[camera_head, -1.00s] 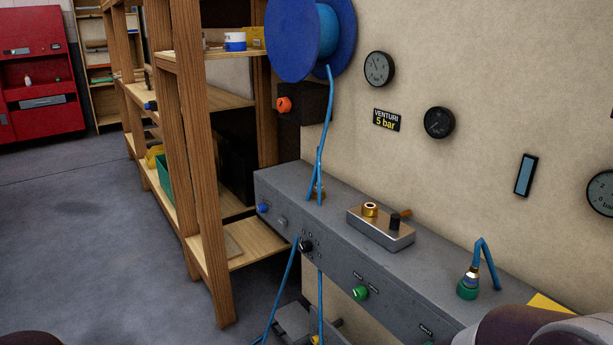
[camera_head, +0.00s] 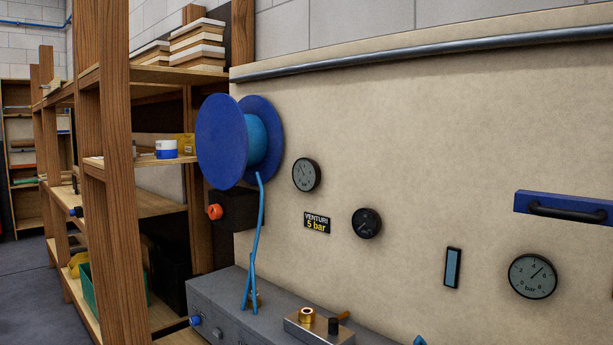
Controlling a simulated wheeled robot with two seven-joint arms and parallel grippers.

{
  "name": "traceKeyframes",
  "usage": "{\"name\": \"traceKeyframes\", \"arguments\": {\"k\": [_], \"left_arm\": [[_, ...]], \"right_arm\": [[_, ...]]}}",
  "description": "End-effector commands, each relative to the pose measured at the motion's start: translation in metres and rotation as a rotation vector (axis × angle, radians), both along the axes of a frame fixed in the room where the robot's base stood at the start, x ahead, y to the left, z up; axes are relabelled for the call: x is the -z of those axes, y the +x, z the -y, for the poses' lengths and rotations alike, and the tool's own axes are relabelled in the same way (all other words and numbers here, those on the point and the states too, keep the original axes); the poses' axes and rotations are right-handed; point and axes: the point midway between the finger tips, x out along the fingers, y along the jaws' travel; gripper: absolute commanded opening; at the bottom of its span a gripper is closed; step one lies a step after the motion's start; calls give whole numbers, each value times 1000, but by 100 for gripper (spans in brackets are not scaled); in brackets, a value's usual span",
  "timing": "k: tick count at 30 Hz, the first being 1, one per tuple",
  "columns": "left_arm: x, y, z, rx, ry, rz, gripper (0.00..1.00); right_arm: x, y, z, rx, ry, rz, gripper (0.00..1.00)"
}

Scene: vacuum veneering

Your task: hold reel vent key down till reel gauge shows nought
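A blue hose reel (camera_head: 222,140) hangs at the wall, and its blue hose (camera_head: 254,245) runs down to the grey console (camera_head: 228,287). A small round gauge (camera_head: 306,175) is on the wall right of the reel; its needle is too small to read surely. A darker round gauge (camera_head: 366,223) is lower right of it. An orange knob (camera_head: 215,211) sits on a black box (camera_head: 240,204) under the reel. A blue button (camera_head: 195,320) is on the console's front. I cannot tell which part is the reel vent key.
A larger bar gauge (camera_head: 533,276) is at the right, its needle pointing up right. A metal block (camera_head: 318,328) with a brass fitting (camera_head: 307,315) stands on the console. Wooden shelves (camera_head: 118,180) fill the left. A blue-backed handle (camera_head: 563,208) is on the wall.

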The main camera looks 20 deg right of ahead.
Motion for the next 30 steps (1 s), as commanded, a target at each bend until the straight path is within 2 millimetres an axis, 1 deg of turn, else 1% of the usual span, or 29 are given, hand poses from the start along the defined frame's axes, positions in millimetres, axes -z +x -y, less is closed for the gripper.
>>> {"name": "traceKeyframes", "arguments": {"k": [1, 2, 3, 30], "left_arm": [[0, 0, 0, 0, 0, 0, 43], [0, 0, 0, 0, 0, 0, 43], [0, 0, 0, 0, 0, 0, 43], [0, 0, 0, 0, 0, 0, 43]], "right_arm": [[0, 0, 0, 0, 0, 0, 13], [0, 0, 0, 0, 0, 0, 4], [0, 0, 0, 0, 0, 0, 0], [0, 0, 0, 0, 0, 0, 0]]}}
